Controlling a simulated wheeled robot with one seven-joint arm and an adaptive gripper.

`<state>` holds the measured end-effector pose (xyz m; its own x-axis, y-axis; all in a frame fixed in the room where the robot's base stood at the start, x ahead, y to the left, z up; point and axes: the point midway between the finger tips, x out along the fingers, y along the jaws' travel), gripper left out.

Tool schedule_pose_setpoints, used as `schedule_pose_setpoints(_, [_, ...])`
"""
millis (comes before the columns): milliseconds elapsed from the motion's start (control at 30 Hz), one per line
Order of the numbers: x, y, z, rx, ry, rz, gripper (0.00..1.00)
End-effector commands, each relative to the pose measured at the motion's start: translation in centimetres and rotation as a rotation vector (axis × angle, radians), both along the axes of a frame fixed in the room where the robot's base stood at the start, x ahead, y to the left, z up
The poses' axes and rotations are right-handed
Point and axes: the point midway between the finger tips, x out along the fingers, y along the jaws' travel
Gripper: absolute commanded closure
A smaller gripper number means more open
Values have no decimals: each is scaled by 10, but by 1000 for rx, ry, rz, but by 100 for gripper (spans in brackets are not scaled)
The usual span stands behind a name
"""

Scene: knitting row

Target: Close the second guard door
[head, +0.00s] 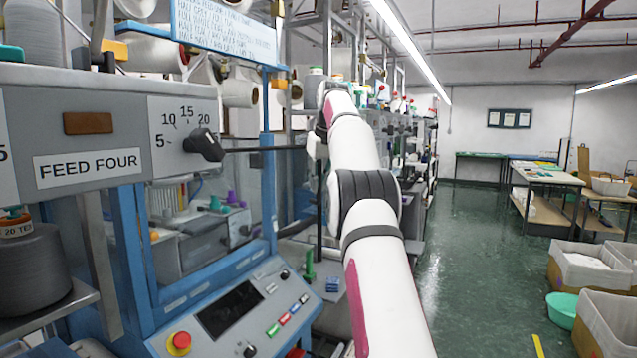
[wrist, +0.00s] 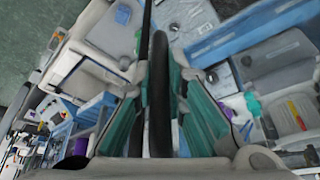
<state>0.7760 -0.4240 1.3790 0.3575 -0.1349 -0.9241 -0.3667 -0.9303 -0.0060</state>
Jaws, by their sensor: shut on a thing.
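A blue-framed guard door (head: 268,165) with a clear pane stands on the near knitting machine, left of my arm in the head view. I cannot tell whether it is the second one, or how far any door stands open. In the wrist view, my gripper (wrist: 160,92) has its teal finger pads on both sides of a dark upright bar (wrist: 159,110), shut on it. The bar looks like a handle; what it is fixed to is unclear. In the head view my arm reaches forward along the machine row, and its own links hide the fingers.
A control panel (head: 238,310) with a red stop button (head: 179,342) juts out at lower left. A dial box marked FEED FOUR (head: 88,165) hangs above it. The green aisle floor (head: 468,250) is open to the right, with bins (head: 590,268) at far right.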

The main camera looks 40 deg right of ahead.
Motion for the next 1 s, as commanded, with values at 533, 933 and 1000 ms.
schedule_pose_setpoints(533, [0,1,2,-1,-2,1,67])
schedule_pose_setpoints(933, [-7,3,12,0,-1,1,67])
schedule_pose_setpoints(1000, [-8,3,13,0,-2,1,67])
